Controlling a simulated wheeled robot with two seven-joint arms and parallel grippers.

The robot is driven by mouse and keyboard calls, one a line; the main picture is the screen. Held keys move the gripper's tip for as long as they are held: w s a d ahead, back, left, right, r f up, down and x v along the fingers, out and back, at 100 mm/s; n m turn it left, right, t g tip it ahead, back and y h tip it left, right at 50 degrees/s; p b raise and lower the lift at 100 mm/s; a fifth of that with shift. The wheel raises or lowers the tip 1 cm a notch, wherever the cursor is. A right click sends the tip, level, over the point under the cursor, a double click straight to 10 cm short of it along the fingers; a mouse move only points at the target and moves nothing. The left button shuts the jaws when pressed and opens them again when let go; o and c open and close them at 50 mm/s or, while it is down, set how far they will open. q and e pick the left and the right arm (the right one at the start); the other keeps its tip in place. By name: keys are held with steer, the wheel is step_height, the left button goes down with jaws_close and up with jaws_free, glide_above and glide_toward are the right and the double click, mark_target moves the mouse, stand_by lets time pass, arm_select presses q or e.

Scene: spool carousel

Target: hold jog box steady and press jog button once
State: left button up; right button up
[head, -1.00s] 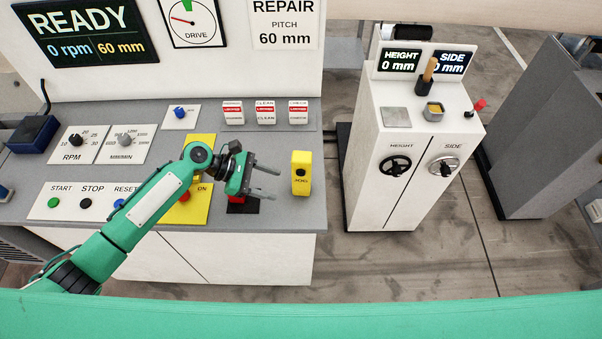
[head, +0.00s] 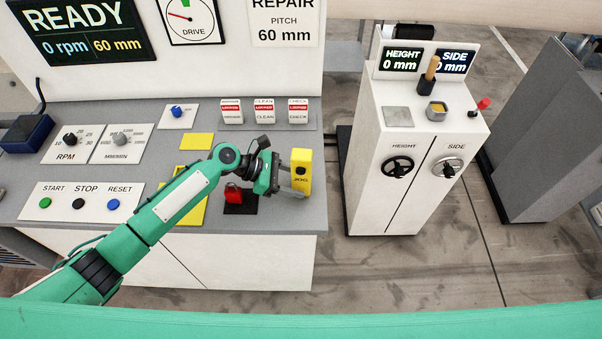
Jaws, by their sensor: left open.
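The jog box (head: 301,170) is a yellow upright block near the right end of the grey console in the head view. A dark round jog button (head: 300,170) shows on its face, with a small label below it. My left gripper (head: 291,187) is open at the box. Its fingers reach the lower part of the box from the left. I cannot tell whether they touch it. My right gripper is not in view.
A red padlock-like piece (head: 233,193) on a black pad stands just left of my gripper. Start, stop and reset buttons (head: 86,203) lie at left. Label blocks (head: 265,111) stand behind. A white cabinet (head: 385,205) with handwheels stands to the right across a floor gap.

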arm_select(q)
steer(key=shift+d+f, duration=0.25)
steer(key=shift+d, duration=0.25)
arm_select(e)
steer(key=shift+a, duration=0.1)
arm_select(q)
steer(key=c, duration=0.7)
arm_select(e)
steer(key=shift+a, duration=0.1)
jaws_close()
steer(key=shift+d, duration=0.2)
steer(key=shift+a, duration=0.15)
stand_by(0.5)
